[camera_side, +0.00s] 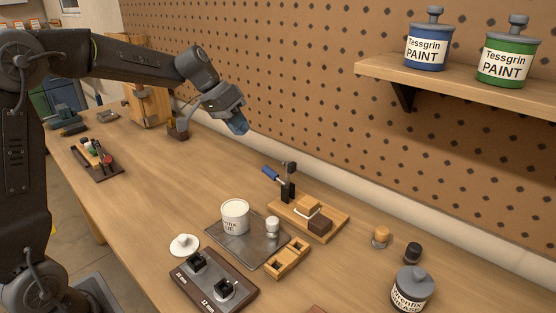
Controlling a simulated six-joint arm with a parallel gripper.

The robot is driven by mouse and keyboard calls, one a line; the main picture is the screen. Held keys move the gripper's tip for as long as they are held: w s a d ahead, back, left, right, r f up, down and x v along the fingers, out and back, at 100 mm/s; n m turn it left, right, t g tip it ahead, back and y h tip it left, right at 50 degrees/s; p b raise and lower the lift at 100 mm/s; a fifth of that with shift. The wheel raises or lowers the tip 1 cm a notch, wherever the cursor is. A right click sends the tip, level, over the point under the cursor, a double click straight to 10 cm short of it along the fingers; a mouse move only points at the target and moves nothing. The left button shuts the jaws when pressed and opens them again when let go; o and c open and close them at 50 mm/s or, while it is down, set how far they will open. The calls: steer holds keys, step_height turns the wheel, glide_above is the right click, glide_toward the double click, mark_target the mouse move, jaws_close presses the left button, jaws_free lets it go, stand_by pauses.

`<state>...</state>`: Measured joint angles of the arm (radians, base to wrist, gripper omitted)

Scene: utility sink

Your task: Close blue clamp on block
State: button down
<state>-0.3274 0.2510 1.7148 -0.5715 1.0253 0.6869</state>
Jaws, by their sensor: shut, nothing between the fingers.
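The clamp with a blue handle (271,174) stands on a wooden base board (333,224) in the middle of the bench. Its dark metal upright (288,184) rises from the board, and the handle slants up to the left. A dark brown block (319,226) with a lighter tan piece (307,205) sits on the board, right of the upright. I cannot tell whether the clamp touches the block.
A metal tray (243,250) holds a white tin (235,216) and a small pale jar (272,228). A wooden holder (288,259), a dark fixture (214,282) and a grease can (412,288) stand in front. The pegboard wall rises behind.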

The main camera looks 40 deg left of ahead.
steer(key=w+a+f+h, duration=0.1)
steer(key=w+a+f, duration=0.3)
steer(key=w+a, duration=0.1)
steer(key=shift+w+t, duration=0.3)
steer(key=shift+w, duration=0.25)
steer(key=shift+a, duration=0.1)
glide_above(268, 173)
step_height(268, 173, down, 8)
steer(key=shift+f, duration=0.25)
steer(key=d, duration=0.2)
steer(key=shift+d+r, duration=0.15)
steer(key=shift+d, duration=0.8)
